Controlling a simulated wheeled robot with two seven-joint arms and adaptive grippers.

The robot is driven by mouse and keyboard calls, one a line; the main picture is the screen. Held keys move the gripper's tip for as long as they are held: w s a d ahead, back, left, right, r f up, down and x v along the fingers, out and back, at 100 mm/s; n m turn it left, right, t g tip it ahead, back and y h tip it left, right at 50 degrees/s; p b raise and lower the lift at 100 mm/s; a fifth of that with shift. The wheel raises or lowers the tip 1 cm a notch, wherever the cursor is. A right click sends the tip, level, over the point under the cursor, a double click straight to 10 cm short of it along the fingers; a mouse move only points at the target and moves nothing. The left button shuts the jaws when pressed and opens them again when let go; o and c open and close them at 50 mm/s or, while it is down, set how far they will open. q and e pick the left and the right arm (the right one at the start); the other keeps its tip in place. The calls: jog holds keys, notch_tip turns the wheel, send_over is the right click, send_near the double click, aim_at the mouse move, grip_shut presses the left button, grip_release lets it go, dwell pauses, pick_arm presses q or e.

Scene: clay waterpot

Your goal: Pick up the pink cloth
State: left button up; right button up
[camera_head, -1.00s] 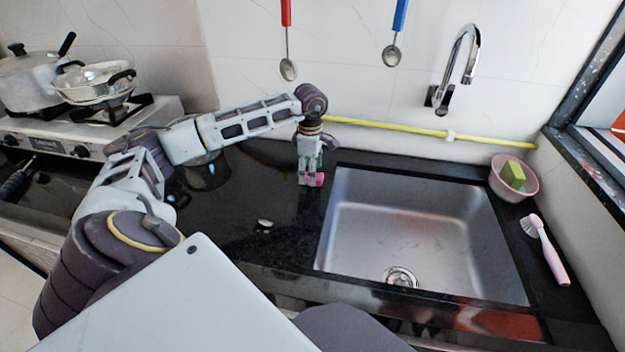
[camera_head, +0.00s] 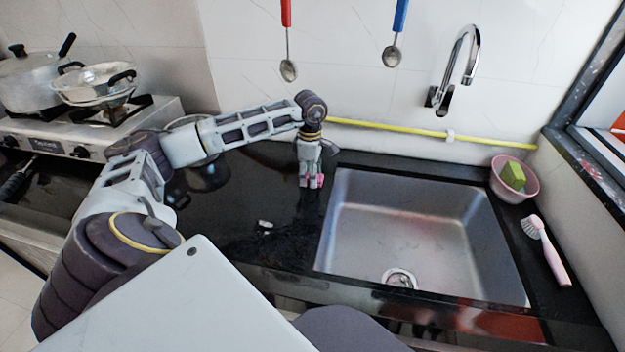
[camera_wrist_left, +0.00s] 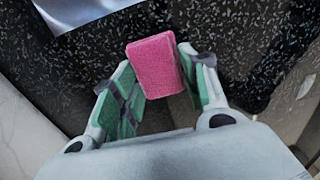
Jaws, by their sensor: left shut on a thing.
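The pink cloth (camera_wrist_left: 157,66) shows as a small pink block between the fingers of my left gripper (camera_wrist_left: 160,88) in the left wrist view. The fingers, with green inner pads, are shut on it. I cannot tell whether the cloth still touches the counter. My right gripper is not in view.
The steel sink (camera_head: 335,235) lies to the right of the gripper. A pink bowl (camera_head: 497,183) with a green sponge (camera_head: 513,174) and a pink brush (camera_head: 548,250) are at the far right. A stove with pots (camera_head: 95,90) is at the left. A yellow pipe (camera_head: 400,130) runs along the wall.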

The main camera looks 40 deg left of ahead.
pick_arm(q)
jog(key=shift+c, duration=0.4)
jog(key=shift+r, duration=0.85)
notch_tip(320, 180, up, 8)
jog(key=p, duration=0.1)
jog(key=shift+r, duration=0.15)
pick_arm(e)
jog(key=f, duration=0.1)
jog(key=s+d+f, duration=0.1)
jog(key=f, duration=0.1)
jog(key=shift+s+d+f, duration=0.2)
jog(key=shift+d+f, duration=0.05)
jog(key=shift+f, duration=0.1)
